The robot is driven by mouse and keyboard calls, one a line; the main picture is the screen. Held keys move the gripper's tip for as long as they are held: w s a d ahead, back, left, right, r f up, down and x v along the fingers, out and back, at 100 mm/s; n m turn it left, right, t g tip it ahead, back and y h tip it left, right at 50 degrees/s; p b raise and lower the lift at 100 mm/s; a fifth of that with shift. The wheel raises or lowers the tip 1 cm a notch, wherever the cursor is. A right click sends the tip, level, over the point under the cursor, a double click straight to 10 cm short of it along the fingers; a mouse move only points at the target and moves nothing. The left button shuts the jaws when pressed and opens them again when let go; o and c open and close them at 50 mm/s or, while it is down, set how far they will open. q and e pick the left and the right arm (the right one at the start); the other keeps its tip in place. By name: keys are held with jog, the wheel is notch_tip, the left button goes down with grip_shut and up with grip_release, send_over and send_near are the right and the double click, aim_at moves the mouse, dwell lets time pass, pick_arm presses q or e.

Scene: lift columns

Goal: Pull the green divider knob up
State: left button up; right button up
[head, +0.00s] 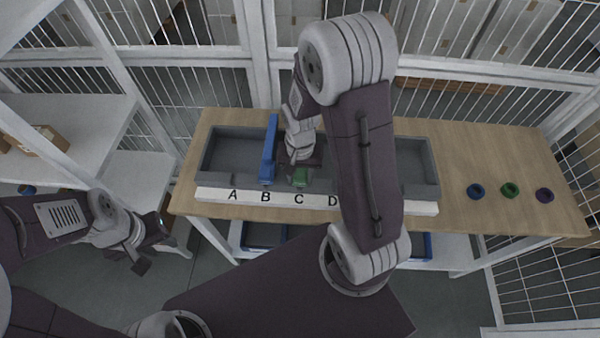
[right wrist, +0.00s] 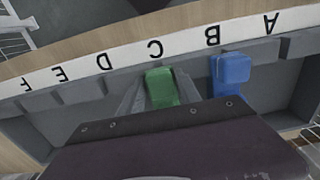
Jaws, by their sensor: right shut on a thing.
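The green divider knob (head: 300,177) is at slot C of the grey tray (head: 421,165), behind the white strip with letters. My right gripper (head: 298,168) is shut on the green knob. In the right wrist view the green knob (right wrist: 161,88) sits between the fingers, under the letter C. Its lower part is hidden by my gripper. The blue divider (head: 268,155) stands upright at slot B, just left of my right gripper, and its knob also shows in the right wrist view (right wrist: 231,72). My left gripper (head: 139,262) is apart from the tray, off the table's left side; its jaw state is unclear.
The wooden table (head: 500,145) holds a blue ring (head: 475,191), a green ring (head: 510,190) and a purple ring (head: 544,195) on the right. A white shelf (head: 140,180) stands at the left. A wire-mesh fence lies behind the table. Blue bins (head: 262,236) sit below.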

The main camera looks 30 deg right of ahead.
jog(key=shift+r, duration=0.15)
jog(key=shift+w+r+p, duration=0.2)
jog(key=shift+r+p, duration=0.2)
jog(key=shift+p, duration=0.2)
jog(key=shift+r, duration=0.3)
jog(key=shift+c, duration=0.8)
jog(key=shift+s+r+p, duration=0.15)
jog(key=shift+r+p, duration=0.2)
jog(key=shift+p, duration=0.2)
jog(key=shift+r, duration=0.2)
jog(key=o, duration=1.1)
jog(key=shift+c, duration=0.2)
